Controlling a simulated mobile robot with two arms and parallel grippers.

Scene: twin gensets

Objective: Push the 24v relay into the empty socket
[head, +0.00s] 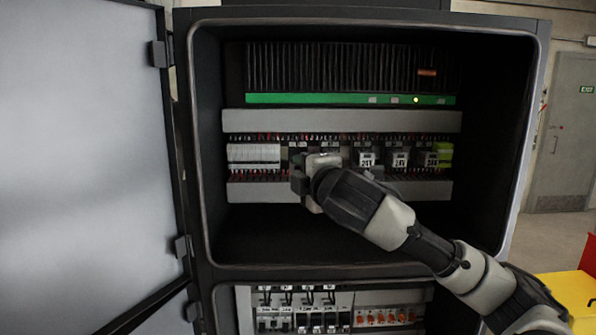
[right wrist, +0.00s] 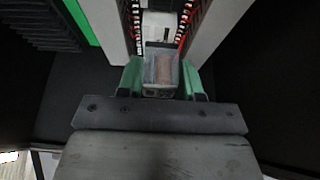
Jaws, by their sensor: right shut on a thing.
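My right gripper (head: 302,174) reaches into the open cabinet at the relay row. In the right wrist view its green fingers (right wrist: 160,80) are shut on a clear-cased relay (right wrist: 161,70) with a copper-coloured coil. The relay points toward the rail between two grey wire ducts. I cannot tell whether it touches a socket, as its far end is hidden. In the head view the gripper covers this relay and the socket area behind it. My left gripper is not in view.
Several labelled relays (head: 367,160) sit to the right of my gripper, with a yellow-green block (head: 445,153) at the row's end. Grey terminal blocks (head: 253,152) are to the left. A wire duct (head: 340,121) runs above. The cabinet door (head: 85,150) stands open at left.

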